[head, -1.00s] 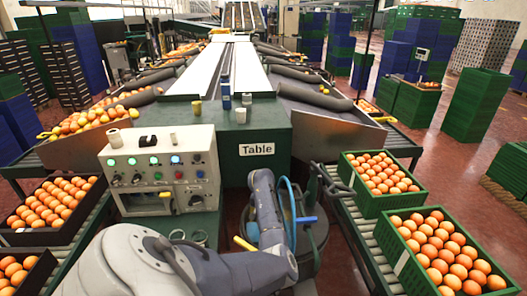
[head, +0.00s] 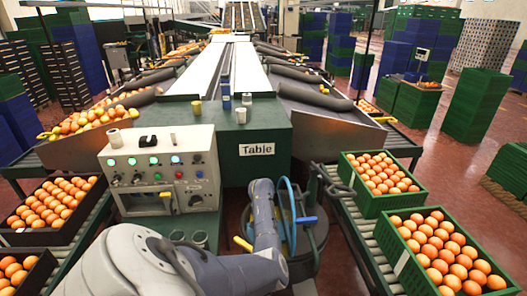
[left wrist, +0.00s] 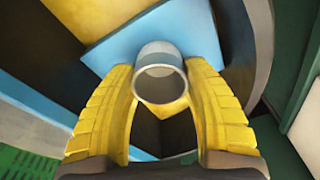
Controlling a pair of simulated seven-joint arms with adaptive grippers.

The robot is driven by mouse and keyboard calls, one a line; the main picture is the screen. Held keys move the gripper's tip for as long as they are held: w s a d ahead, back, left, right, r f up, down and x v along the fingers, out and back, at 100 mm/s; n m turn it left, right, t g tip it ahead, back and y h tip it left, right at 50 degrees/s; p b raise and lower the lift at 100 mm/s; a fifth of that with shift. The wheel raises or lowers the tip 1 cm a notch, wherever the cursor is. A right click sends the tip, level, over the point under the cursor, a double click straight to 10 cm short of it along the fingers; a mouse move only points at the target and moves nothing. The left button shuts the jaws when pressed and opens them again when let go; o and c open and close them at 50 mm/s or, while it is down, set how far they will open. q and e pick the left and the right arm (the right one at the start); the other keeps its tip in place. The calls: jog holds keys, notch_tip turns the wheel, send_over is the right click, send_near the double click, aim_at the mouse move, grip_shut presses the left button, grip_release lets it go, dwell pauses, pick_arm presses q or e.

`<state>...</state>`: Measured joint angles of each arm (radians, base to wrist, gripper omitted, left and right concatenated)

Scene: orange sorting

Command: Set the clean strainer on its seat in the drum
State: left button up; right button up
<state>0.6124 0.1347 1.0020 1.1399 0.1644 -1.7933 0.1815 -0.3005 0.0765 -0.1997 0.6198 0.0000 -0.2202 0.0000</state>
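In the left wrist view, a short grey-white open cylinder (left wrist: 160,86), apparently the strainer, sits between the yellow fingertips of my left gripper (left wrist: 160,88). Both fingers appear to touch its sides. Its mesh cannot be made out, so I cannot tell if it is clean. The dark round drum (head: 307,258) stands right of the grey left arm in the head view, with a blue hose (head: 289,205) over it. The arm hides part of the drum, and the gripper is not clearly visible there. The seat cannot be identified. My right gripper is not in view.
Two small round cups (head: 199,239) stand below the control box (head: 163,170). A green crate of oranges (head: 384,183) stands on the right roller conveyor (head: 362,225). The table (head: 256,130) is behind the drum. A blue panel (left wrist: 133,43) lies beyond the held cylinder.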

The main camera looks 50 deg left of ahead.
pick_arm(q)
jog(key=o, duration=0.4)
notch_tip(320, 180, up, 12)
jog(key=s, duration=0.1)
jog(key=shift+d, duration=0.4)
jog(key=shift+s+r, duration=0.1)
dwell(0.3)
